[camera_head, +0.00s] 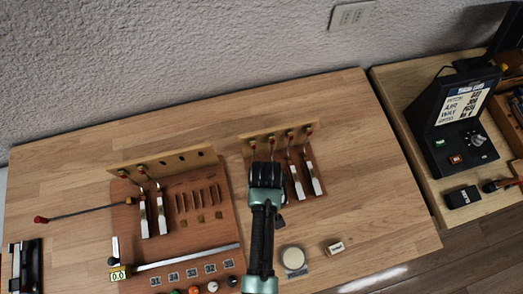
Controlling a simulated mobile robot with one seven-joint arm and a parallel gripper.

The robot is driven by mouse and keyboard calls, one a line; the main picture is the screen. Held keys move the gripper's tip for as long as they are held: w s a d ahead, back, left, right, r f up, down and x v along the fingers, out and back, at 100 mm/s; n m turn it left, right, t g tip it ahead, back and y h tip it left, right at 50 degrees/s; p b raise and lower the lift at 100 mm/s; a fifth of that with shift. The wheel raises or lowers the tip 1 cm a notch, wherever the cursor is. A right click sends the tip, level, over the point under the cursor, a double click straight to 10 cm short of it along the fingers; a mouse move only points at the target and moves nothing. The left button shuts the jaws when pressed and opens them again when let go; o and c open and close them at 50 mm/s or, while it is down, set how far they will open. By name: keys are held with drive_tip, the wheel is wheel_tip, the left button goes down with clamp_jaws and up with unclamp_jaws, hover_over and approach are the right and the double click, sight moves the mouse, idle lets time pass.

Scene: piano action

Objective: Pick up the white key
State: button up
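Several white key pieces show, and I cannot tell which one the task means. On the left wooden board (215,228), two slim white keys stand side by side, the left one (144,219) and the right one (161,214). On the right board (340,196), two similar white keys show, one (297,183) and another (313,178) to its right. My gripper (266,168) is over the left part of the right board, just left of these two keys. The arm covers its fingers, so their opening and anything between them are hidden.
A rod with a red knob (41,220) reaches left from the left board. A round pale disc (292,258) and a small labelled block (335,247) lie in front of the right board. A black control box (460,120) stands on the right bench.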

clamp_jaws()
idle(0.3)
idle(0.4)
